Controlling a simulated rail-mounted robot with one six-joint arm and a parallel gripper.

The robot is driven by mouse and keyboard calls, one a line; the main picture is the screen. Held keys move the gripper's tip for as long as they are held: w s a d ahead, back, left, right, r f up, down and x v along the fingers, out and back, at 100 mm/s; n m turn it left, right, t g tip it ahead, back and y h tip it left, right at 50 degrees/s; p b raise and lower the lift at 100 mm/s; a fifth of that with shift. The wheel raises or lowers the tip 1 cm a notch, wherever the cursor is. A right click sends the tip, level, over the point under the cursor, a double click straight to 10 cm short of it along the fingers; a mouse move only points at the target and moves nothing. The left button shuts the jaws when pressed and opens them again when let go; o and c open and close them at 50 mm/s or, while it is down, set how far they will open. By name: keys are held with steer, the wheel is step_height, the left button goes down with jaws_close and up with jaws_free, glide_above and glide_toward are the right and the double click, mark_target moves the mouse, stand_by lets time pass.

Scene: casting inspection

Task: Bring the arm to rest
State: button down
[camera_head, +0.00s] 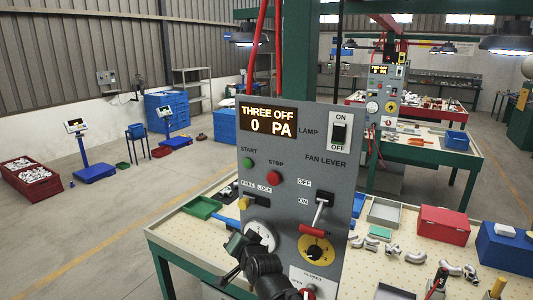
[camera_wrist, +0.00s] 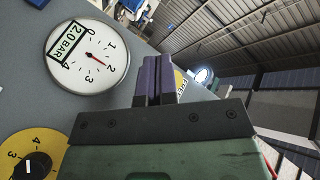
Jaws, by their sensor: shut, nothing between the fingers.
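My gripper (camera_wrist: 159,65) shows in the wrist view with its two dark purple fingers pressed together and nothing between them. In the head view my gripper (camera_head: 238,243) is a small green part at the end of my dark arm, low in front of the grey control panel (camera_head: 290,150). It is beside the round pressure gauge (camera_head: 261,236), which my arm partly covers. In the wrist view the gauge (camera_wrist: 88,58) lies left of the fingers. I cannot tell whether the gripper touches the panel.
The panel carries a red-handled fan lever (camera_head: 313,230), a yellow dial (camera_head: 316,250), start (camera_head: 248,162) and stop buttons. The right bench holds a red box (camera_head: 443,225), a blue bin (camera_head: 505,247) and several metal castings. A green tray (camera_head: 201,207) is at left. Open floor lies left.

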steer(key=s+d+f+n+g+h+b, duration=0.2)
steer(key=s+d+f+g, duration=0.15)
steer(key=f, duration=0.35)
steer(key=s+d+f+n+g+h+b, duration=0.1)
steer(key=s+d+f+n+g+h, duration=0.15)
steer(key=d+f+g, duration=0.35)
steer(key=s+d+f+g+h+b, duration=0.1)
steer(key=s+d+f+g+b, duration=0.1)
steer(key=s+d+f, duration=0.3)
steer(key=s+d+f+g+h+b, duration=0.1)
steer(key=s+d+f+b, duration=0.3)
steer(key=d, duration=0.6)
steer(key=shift+s+d+f+m+g, duration=0.25)
steer(key=shift+s+f+m+g, duration=0.2)
steer(key=shift+s+f+g, duration=0.4)
steer(key=shift+r+h, duration=0.1)
steer(key=shift+h, duration=0.15)
